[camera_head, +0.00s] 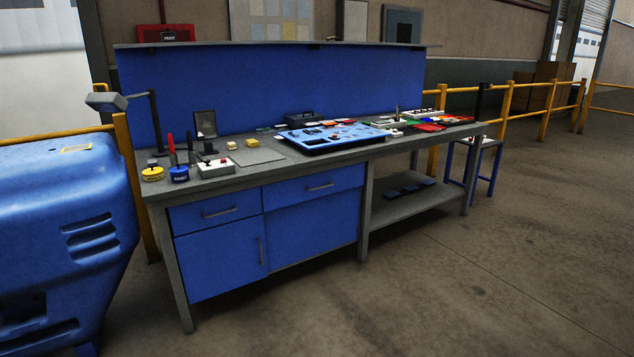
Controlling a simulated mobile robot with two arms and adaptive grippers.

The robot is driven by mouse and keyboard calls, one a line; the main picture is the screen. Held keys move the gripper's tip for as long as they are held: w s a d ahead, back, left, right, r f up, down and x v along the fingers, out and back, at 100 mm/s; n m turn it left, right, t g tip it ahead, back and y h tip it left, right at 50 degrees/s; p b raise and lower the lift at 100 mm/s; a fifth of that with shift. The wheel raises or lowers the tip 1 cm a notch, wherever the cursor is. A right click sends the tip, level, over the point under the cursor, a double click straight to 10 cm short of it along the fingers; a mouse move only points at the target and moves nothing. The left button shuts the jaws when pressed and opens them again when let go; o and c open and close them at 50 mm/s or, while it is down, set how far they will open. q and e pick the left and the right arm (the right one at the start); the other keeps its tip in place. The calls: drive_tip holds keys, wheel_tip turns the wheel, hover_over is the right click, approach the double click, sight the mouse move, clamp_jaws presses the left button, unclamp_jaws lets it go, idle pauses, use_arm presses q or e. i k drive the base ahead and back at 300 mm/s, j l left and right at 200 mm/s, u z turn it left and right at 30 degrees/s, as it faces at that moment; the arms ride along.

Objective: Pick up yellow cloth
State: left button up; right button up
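No yellow cloth can be made out for certain. Two small pale-yellow blocks (250,143) lie side by side on the left half of the workbench top (225,182); at this distance I cannot tell what they are made of. A round yellow tin (152,174) stands at the bench's left front corner. Flat red (430,127), orange and green pieces lie at the bench's right end, too small to tell whether they are cloth. Neither of my grippers is in view.
A blue tray (332,136) with small parts lies mid-bench. A lamp (152,120), a blue tin (179,174) and a white box (216,167) crowd the left end. A large blue machine (65,230) stands left. Yellow railings (508,102) run behind. The floor in front is clear.

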sight(251, 143)
drive_tip(key=i+l+z, duration=0.35)
drive_tip(key=i, duration=0.3)
drive_tip(key=i+z, duration=0.35)
drive_tip(key=i, duration=0.3)
drive_tip(key=i+l+u, duration=0.1)
drive_tip(key=i+u, duration=0.35)
drive_tip(key=i+l+u, duration=0.3)
drive_tip(key=i+u, duration=0.15)
drive_tip(key=i+l+u, duration=0.5)
drive_tip(key=k+j, duration=0.05)
drive_tip(key=j, duration=0.05)
